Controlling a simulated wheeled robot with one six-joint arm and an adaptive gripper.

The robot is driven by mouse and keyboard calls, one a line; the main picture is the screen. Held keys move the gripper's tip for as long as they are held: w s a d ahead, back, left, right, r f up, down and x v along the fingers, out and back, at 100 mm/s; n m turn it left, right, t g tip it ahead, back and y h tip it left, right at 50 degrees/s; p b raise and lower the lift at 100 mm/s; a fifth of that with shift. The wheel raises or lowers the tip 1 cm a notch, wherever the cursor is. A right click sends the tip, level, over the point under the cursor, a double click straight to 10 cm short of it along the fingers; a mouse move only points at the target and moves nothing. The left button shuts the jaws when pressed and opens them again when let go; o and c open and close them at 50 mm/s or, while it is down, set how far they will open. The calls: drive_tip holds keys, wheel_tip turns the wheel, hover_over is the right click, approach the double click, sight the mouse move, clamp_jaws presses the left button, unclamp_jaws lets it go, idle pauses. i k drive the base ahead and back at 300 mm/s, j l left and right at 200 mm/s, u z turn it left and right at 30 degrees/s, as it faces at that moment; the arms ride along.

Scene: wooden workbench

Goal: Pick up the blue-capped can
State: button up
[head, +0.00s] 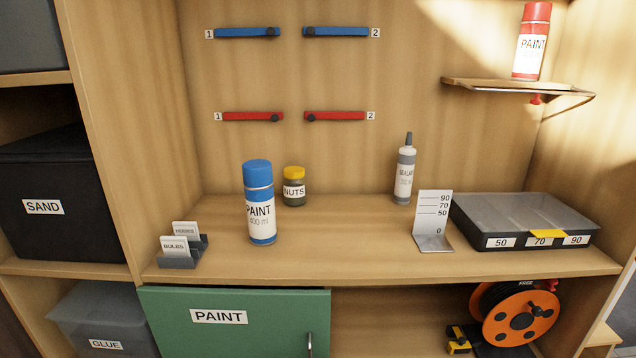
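The blue-capped can (261,208) stands upright on the workbench, left of the middle in the head view. It has a blue cap, a white label reading "PAINT 400 ml" and a blue band at its base. Nothing covers it from the front. A second paint can (531,45), with a red cap, stands on the small wall shelf at the upper right. My gripper is not in view.
A yellow-lidded nuts jar (294,190) stands close behind the can, to its right. A card holder (182,258) is at the front left. A sealant bottle (405,172), grey gauge (433,222) and divided tray (480,243) are to the right. The bench centre is clear.

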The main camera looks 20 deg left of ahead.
sight(260, 201)
drive_tip(key=u, duration=1.35)
drive_tip(key=k+j+z, duration=0.2)
drive_tip(key=j, duration=0.2)
drive_tip(key=k, duration=0.05)
